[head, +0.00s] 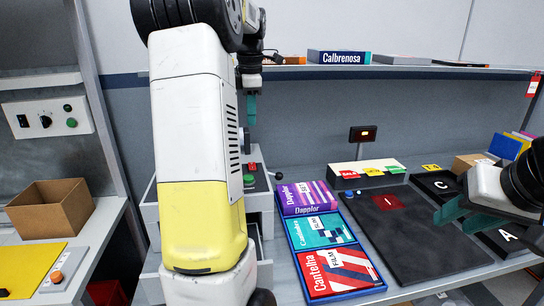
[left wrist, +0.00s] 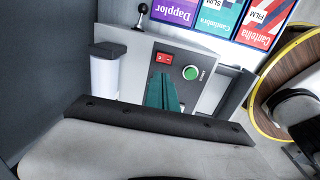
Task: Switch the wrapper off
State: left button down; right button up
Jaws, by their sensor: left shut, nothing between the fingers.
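The grey machine with a white film roll (left wrist: 104,75), which looks like the wrapper (head: 261,205), stands partly hidden behind my left arm. Its sloped panel carries a red rocker switch (left wrist: 163,58) and a round green button (left wrist: 190,73). In the head view the red switch (head: 252,167) and green button (head: 249,180) also show. My left gripper (head: 251,110) points down above the machine, shut and empty. In the left wrist view its teal fingertips (left wrist: 161,84) appear just below the red switch; contact cannot be told. My right gripper (head: 464,213) is open and empty over the dark mat.
A black-knobbed lever (head: 279,176) stands at the machine's right. Boxes lie in a blue tray (head: 340,296), beside a dark mat (head: 405,235). A cardboard box (head: 52,211) and wall control panel (head: 47,117) are at left. A shelf (head: 400,72) runs above.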

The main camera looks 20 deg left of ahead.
aim_at(252, 165)
pick_arm(q)
jog(key=shift+f, duration=0.1)
jog(key=f, duration=0.4)
jog(key=w+f, duration=0.1)
jog(key=f, duration=0.8)
jog(key=shift+w+a+f, duration=0.2)
jog(key=shift+a+f, duration=0.2)
jog(key=shift+f, duration=0.35)
jog(key=shift+s, duration=0.15)
